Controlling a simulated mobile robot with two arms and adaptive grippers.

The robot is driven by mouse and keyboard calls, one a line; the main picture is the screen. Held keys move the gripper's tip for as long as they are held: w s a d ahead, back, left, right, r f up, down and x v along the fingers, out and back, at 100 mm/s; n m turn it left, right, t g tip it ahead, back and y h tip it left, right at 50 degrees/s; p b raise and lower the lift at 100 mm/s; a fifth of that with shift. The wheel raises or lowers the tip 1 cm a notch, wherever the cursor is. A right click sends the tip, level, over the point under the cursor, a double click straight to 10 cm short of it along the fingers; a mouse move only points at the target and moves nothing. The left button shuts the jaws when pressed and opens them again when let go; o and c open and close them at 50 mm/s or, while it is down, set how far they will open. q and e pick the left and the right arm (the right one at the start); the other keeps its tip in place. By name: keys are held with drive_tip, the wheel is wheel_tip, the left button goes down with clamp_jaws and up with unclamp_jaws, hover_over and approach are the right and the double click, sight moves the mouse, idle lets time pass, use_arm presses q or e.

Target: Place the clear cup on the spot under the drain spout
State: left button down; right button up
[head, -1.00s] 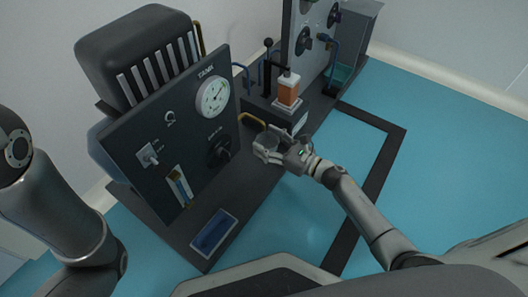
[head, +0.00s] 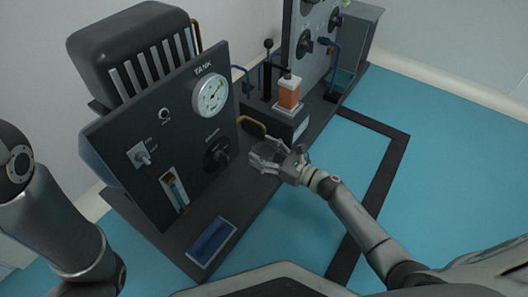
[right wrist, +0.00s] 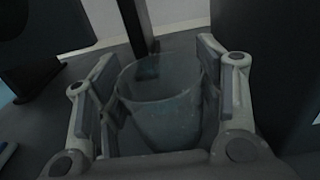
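The clear cup (head: 267,153) stands upright on the dark base, just in front of the brass drain spout (head: 252,127) on the tank panel's right side. I cannot tell whether it sits exactly under the spout's end. My right gripper (head: 263,158) is low beside the panel, its fingers spread around the cup. In the right wrist view the cup (right wrist: 160,105) stands between the finger pads, with narrow gaps that suggest they are open. The spot under the cup is hidden. My left gripper is out of view; only part of my left arm shows.
The tank panel (head: 160,120) with gauge and knob rises left of the cup. A blue tray (head: 212,242) lies in front. Blue floor (head: 450,170) is free at right.

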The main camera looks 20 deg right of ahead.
drive_tip(key=o, duration=0.4)
drive_tip(key=shift+r, duration=0.15)
drive_tip(key=shift+s+d+p, duration=0.2)
drive_tip(key=shift+s+p, duration=0.05)
drive_tip(key=shift+p, duration=0.05)
drive_tip(key=p+v, duration=0.5)
drive_tip(key=v, duration=0.6)
drive_tip(key=shift+s+d, duration=0.15)
drive_tip(key=shift+d, duration=0.05)
